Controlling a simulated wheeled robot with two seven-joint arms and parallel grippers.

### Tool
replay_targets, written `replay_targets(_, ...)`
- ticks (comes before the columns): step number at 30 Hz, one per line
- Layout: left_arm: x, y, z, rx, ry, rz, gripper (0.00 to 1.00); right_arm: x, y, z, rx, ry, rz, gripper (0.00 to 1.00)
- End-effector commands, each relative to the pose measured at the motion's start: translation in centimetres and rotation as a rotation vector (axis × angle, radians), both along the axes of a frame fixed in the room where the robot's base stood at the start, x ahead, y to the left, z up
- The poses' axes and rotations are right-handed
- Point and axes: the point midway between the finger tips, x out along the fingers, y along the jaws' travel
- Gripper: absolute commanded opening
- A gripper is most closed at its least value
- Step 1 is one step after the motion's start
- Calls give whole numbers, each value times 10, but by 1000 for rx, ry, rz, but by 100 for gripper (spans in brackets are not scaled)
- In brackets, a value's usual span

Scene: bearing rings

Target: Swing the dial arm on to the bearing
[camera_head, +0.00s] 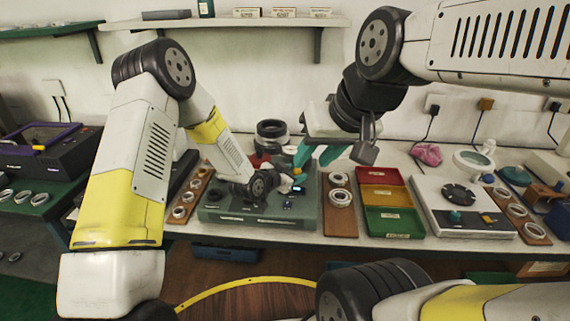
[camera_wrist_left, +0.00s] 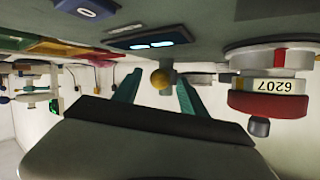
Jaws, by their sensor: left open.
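The grey-green bench fixture (camera_head: 215,214) stands near the middle of the bench, with a small lit display (camera_head: 288,191). A brass ball on a short stem (camera_wrist_left: 161,78) hangs upside down in the left wrist view, which is inverted. My left gripper (camera_wrist_left: 157,88) is open, its two teal fingers apart on either side of the ball; I see no contact. The dial arm and bearing are hard to single out. My right arm reaches over the fixture; its gripper (camera_head: 318,160) is partly confused with teal fingers there.
A red, yellow and green tray (camera_head: 394,222) stands right of the fixture. Boards with metal rings flank it (camera_head: 340,215). A white unit with a black disc (camera_head: 440,190) is further right. A large dark-and-silver ring piece (camera_head: 271,132) is behind the fixture.

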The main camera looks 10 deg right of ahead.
Motion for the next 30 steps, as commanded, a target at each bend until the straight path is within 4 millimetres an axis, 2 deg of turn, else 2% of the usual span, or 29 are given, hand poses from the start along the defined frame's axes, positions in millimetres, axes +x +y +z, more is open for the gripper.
replay_targets(9, 3, -3, -1, 0, 0, 0, 50, 0, 0, 0, 0, 0, 0, 36)
replay_targets(11, 3, -3, -1, 0, 0, 0, 40, 0, 0, 0, 0, 0, 0, 36)
replay_targets(17, 3, -3, -1, 0, 0, 0, 1, 0, 0, 0, 0, 0, 0, 36)
replay_targets(30, 3, -2, -1, 0, 0, 0, 0, 0, 0, 0, 0, 0, 0, 36)
